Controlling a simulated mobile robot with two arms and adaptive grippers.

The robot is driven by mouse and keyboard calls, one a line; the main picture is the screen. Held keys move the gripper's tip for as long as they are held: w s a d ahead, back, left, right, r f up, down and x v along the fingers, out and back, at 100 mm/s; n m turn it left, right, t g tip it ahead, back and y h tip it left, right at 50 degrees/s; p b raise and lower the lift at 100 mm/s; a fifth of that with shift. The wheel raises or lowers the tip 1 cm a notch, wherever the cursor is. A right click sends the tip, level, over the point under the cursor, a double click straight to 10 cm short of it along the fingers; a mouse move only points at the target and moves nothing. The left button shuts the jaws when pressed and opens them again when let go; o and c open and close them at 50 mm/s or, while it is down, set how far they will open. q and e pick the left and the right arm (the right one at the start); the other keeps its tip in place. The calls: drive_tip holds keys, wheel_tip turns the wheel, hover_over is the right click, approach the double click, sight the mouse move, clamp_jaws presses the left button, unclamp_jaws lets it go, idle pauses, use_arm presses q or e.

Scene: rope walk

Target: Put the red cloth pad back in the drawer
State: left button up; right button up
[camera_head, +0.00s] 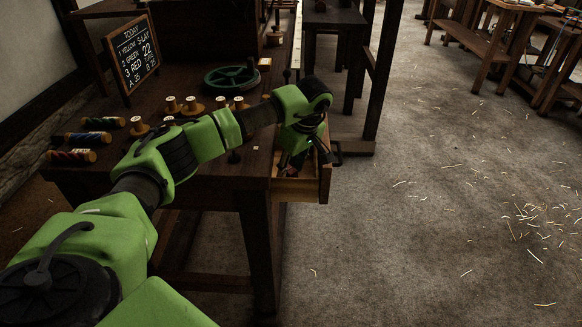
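The drawer (300,191) at the right end of the dark table is pulled open, and part of its light wooden inside shows. My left gripper (291,164) points down at the open drawer, its fingers at or just inside the opening. The fingers are small and dark here, so I cannot tell whether they are open or shut. A small reddish patch shows by the fingers, but I cannot make out whether it is the red cloth pad. My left arm hides part of the table. My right gripper is not in view.
The table (225,176) carries a chalkboard (131,58), thread reels (73,156) at the left, small spools (192,104) and a green wheel (231,78). A dark post (384,75) stands behind the drawer. The floor (420,230) to the right is open, with scattered straw bits.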

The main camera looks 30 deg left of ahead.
use_arm(q)
drive_tip(key=shift+d+r, duration=0.1)
drive_tip(key=shift+r, duration=0.4)
drive_tip(key=p+v, duration=0.2)
drive_tip(key=v, duration=0.9)
drive_tip(key=shift+r, duration=0.2)
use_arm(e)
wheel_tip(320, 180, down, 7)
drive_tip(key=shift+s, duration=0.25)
use_arm(q)
drive_tip(key=shift+f, duration=0.1)
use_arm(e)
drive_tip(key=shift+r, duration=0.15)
